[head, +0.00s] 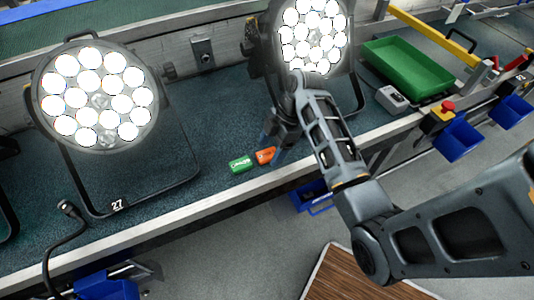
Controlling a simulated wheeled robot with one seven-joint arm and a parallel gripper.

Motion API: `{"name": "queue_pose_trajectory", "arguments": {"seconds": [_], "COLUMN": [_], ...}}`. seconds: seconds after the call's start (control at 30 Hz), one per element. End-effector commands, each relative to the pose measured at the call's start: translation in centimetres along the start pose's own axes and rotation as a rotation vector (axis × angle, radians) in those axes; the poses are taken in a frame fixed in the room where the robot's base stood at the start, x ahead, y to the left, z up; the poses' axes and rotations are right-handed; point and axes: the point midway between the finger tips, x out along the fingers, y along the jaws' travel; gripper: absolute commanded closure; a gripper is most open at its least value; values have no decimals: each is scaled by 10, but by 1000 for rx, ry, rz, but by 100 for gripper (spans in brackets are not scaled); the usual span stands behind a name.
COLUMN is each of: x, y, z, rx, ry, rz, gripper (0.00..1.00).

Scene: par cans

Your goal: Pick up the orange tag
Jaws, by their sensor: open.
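The orange tag (265,155) lies on the dark bench surface near its front edge. Its right end is close to my gripper (276,152), which reaches down over the bench just to the right of it. I cannot tell whether the gripper touches the tag. The gripper is open, and its fingers are partly hidden by my own wrist. A green tag (241,164) lies just left of the orange tag, with a small space between them.
A lit par can (97,97) stands on the left, and another lit par can (313,36) stands behind my arm. A green tray (408,66) and a grey box (392,99) are at right. Blue bins (458,140) hang along the bench front.

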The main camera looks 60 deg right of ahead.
Motion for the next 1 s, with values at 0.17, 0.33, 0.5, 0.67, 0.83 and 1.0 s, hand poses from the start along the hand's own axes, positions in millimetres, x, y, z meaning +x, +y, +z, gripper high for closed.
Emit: {"name": "queue_pose_trajectory", "arguments": {"seconds": [0.17, 0.33, 0.5, 0.67, 0.83, 1.0], "x": [8, 8, 7, 7, 7, 7], "y": [0, 0, 0, 0, 0, 0], "z": [0, 0, 0, 0, 0, 0], "rx": [0, 0, 0, 0, 0, 0], "ry": [0, 0, 0, 0, 0, 0], "rz": [0, 1, 1, 1, 1, 2], "gripper": [28, 30, 46, 61, 77, 87]}}
